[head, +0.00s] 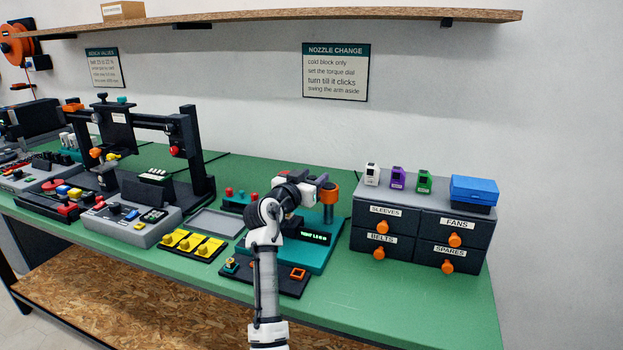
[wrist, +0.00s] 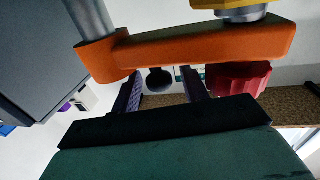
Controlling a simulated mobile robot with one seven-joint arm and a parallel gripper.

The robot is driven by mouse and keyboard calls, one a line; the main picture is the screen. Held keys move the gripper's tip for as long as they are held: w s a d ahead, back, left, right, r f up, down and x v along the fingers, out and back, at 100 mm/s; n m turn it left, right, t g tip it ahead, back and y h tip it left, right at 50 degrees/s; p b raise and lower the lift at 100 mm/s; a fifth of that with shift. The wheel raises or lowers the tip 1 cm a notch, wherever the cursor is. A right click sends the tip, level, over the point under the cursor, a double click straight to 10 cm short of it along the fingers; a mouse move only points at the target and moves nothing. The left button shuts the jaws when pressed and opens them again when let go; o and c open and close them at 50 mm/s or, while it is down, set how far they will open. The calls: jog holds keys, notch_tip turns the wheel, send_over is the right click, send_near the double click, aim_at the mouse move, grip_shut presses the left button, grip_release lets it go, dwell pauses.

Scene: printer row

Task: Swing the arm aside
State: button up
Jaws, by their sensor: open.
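The orange swing arm (wrist: 200,48) crosses the upper wrist view, joined at its left end to a grey post (wrist: 88,16). In the head view its orange hub (head: 329,192) sits on top of the post, and the rest is mostly hidden by my arm. A round black knob (wrist: 159,80) shows below the orange arm. My gripper (wrist: 162,86) is open, with one finger on each side of the knob in the picture. I cannot tell whether they touch it. A red knob (wrist: 240,78) and a yellow part (wrist: 236,14) are at the swing arm's right end.
The teal station (head: 313,256) with a lit display is under my gripper. A dark drawer unit (head: 398,222) stands close on the right, with a blue box (head: 474,190) on top. A printer (head: 190,150) stands left. A shelf (head: 300,22) runs above.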

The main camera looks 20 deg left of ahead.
jog(key=shift+s, duration=0.1)
jog(key=s+a+b, duration=0.1)
jog(key=s+b, duration=0.2)
jog(key=s, duration=1)
jog(key=shift+s+a, duration=0.25)
jog(key=shift+a, duration=0.15)
